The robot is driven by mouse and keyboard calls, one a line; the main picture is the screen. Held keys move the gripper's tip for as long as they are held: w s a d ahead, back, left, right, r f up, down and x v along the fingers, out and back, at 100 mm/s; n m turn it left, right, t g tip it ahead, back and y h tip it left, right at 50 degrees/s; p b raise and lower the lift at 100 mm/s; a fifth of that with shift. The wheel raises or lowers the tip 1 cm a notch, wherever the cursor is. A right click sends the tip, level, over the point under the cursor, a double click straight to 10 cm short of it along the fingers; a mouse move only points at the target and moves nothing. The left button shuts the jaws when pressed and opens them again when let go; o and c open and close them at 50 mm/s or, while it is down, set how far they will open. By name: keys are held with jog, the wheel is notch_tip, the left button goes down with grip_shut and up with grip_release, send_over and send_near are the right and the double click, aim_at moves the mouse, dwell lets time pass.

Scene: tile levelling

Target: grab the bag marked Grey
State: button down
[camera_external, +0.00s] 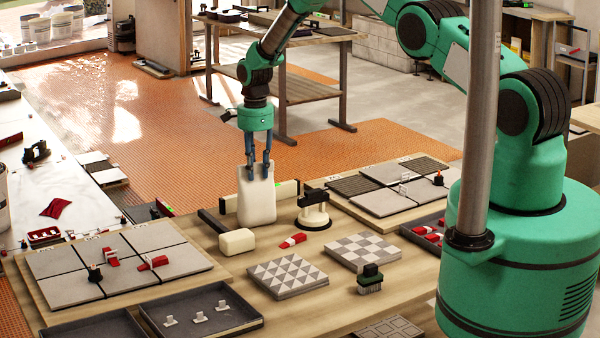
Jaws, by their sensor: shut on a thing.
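A pale cream bag (257,203) is upright near the far edge of the worktable (215,270). My gripper (259,172) points down over it and is shut on its top, with a finger on each side. I cannot read any marking on the bag from this view. I cannot tell whether its base touches the table or hangs just above it.
A mallet with a pale head (237,241) lies left of the bag, and a white suction cup (313,215) stands right of it. Tile boards lie at the left (130,258) and right (372,204). Patterned tiles (288,276) and a grey tray (200,308) are nearer.

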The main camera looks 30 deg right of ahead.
jog(key=shift+w+r, duration=0.1)
jog(key=shift+r, duration=0.2)
jog(key=shift+r+b, duration=0.5)
jog(key=shift+r, duration=1.05)
jog(key=s+d+r+b, duration=0.1)
jog(key=s+b, duration=0.1)
jog(key=s, duration=1.4)
jog(key=shift+r, duration=0.25)
jog(key=shift+d, duration=0.1)
